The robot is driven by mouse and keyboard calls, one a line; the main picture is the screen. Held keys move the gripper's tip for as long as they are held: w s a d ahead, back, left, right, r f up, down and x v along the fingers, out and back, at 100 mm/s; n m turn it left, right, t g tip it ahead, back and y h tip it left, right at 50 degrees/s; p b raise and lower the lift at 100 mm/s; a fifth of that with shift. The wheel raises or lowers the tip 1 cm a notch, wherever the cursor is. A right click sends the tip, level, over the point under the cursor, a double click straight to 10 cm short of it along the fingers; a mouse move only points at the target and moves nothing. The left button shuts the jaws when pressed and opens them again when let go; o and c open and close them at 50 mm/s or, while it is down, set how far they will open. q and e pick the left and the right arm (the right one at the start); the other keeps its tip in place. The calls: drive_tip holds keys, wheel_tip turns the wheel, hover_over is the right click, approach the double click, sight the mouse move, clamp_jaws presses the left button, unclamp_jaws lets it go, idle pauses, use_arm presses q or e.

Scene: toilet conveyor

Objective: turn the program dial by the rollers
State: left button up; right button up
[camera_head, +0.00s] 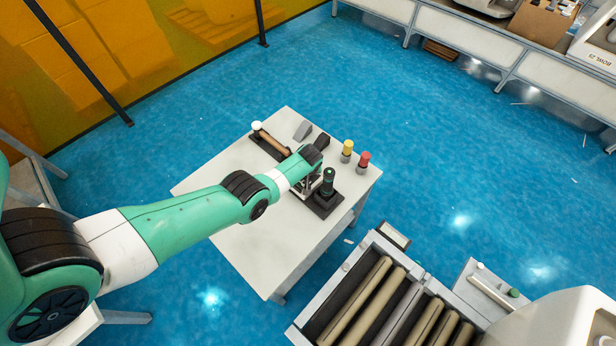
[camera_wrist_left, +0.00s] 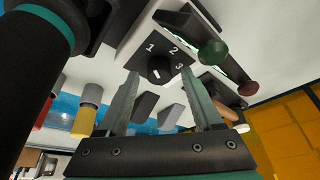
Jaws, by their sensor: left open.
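The program dial (camera_wrist_left: 158,68) shows in the left wrist view as a black round knob on a dark plate marked 1, 2 and 3. A small pale mark shows on the knob, but I cannot tell which number it points to. My left gripper (camera_wrist_left: 160,82) is open, its two fingers on either side of the dial in that view with nothing between them. Contact with the knob cannot be seen. In the head view my left gripper (camera_head: 305,185) is over the white table (camera_head: 262,250), and my wrist hides the dial. My right gripper is not in view.
A black joystick (camera_head: 328,182) stands close to my gripper. Yellow (camera_head: 347,149) and red (camera_head: 363,161) buttons stand on the table's right. A tan-handled lever (camera_head: 270,139) and grey wedge (camera_head: 303,130) are behind. The rollers (camera_head: 360,300) are at the front right.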

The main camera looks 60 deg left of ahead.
use_arm(q)
clamp_jaws()
idle(0.4)
